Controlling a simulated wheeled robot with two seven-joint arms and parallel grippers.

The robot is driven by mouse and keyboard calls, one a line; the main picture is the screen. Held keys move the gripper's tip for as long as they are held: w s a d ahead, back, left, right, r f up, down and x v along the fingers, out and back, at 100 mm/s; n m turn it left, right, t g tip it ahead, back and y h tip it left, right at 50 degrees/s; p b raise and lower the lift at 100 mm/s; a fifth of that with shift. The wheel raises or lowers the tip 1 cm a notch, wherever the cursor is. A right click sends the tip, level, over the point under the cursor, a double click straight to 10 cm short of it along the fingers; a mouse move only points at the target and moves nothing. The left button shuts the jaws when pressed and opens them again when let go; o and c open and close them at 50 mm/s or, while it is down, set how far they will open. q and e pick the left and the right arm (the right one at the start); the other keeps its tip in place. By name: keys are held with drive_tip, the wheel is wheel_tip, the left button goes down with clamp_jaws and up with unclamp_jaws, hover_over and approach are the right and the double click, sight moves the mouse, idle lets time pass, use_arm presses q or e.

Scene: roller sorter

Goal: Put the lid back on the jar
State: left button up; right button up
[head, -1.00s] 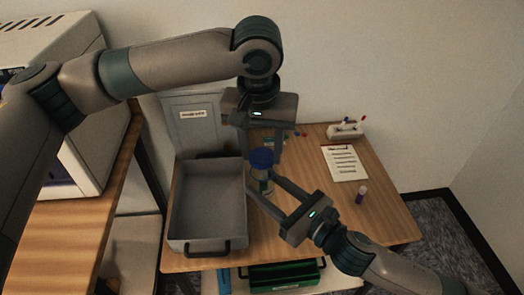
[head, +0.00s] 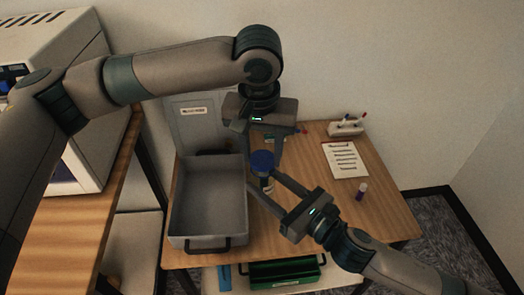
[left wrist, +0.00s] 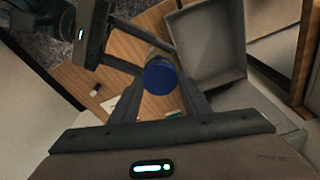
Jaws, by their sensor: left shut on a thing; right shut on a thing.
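The blue lid (head: 262,160) is in my left gripper (head: 263,164), which reaches down from above and is shut on it. The jar (head: 266,184), small with a pale label, is directly below the lid. My right gripper (head: 264,187) comes from the lower right and is shut on the jar, holding it by its sides. In the left wrist view the lid (left wrist: 161,77) lies between my left fingers and covers most of the jar, whose yellowish side (left wrist: 152,53) shows behind. I cannot tell whether the lid touches the rim.
A grey open bin (head: 240,225) stands left of the jar on the wooden table (head: 385,215). A clipboard with paper (head: 345,160), a small upright tube (head: 361,192) and a pen holder (head: 346,128) are to the right. A green crate (head: 285,272) is below.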

use_arm(q)
drive_tip(key=shift+f, duration=0.5)
idle(0.4)
